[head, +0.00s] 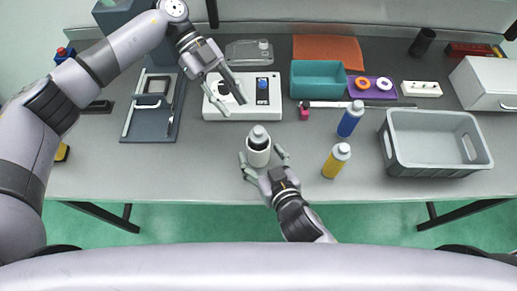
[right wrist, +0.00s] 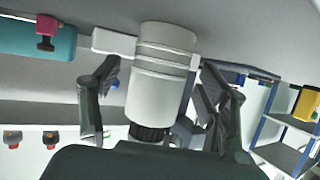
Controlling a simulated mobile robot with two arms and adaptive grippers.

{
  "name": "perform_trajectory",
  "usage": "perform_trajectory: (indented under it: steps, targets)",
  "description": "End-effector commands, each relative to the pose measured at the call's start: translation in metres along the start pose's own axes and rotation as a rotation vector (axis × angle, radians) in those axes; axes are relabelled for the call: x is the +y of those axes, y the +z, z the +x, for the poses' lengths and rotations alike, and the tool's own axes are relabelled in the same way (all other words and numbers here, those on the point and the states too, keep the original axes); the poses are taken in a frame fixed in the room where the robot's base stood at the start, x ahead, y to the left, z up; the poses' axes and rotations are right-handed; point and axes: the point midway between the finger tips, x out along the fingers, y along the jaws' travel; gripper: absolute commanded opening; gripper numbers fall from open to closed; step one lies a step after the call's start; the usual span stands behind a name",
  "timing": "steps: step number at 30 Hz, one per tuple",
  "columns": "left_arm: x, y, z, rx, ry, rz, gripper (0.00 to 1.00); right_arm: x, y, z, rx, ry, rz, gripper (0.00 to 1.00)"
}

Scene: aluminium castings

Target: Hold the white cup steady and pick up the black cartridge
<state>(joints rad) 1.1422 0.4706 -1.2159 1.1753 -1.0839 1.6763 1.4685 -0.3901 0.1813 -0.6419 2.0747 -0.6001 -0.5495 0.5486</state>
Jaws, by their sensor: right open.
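A white bottle-like container (head: 258,156) with a grey cap stands near the table's front edge; I see no other white cup. It also shows in the right wrist view (right wrist: 163,85), between the fingers. My right gripper (head: 263,164) is open around it, with a finger on either side; contact is not clear. A black cylinder (head: 422,42) leans at the back right and may be the black cartridge. My left gripper (head: 236,107) is open over the white device (head: 222,107), its fingers spread near a dark round part of the device. Nothing shows between them.
A yellow bottle (head: 336,161) and a blue bottle (head: 350,119) stand right of the container. A grey crate (head: 435,171) is farther right. A teal bin (head: 318,80) stands behind. The front left of the table is clear.

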Motion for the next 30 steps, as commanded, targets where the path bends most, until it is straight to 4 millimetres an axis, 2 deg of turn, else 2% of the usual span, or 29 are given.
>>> perform_trajectory:
  steps: [3, 6, 17, 30]
  targets:
    - [0.000, 0.000, 0.000, 0.000, 0.000, 0.000, 0.33, -0.001, 0.000, 0.015, 0.001, -0.001, 0.000, 0.69]
    - [0.000, 0.000, 0.000, 0.000, 0.000, 0.000, 0.33, -0.001, 0.000, 0.023, 0.000, -0.001, 0.001, 0.69]
    - [0.000, 0.000, 0.000, 0.000, 0.000, 0.000, 0.33, 0.000, 0.000, 0.028, -0.001, -0.001, 0.002, 0.69]
    - [0.000, 0.000, 0.000, 0.000, 0.000, 0.000, 0.33, 0.000, 0.000, 0.027, 0.000, -0.001, 0.001, 0.40]
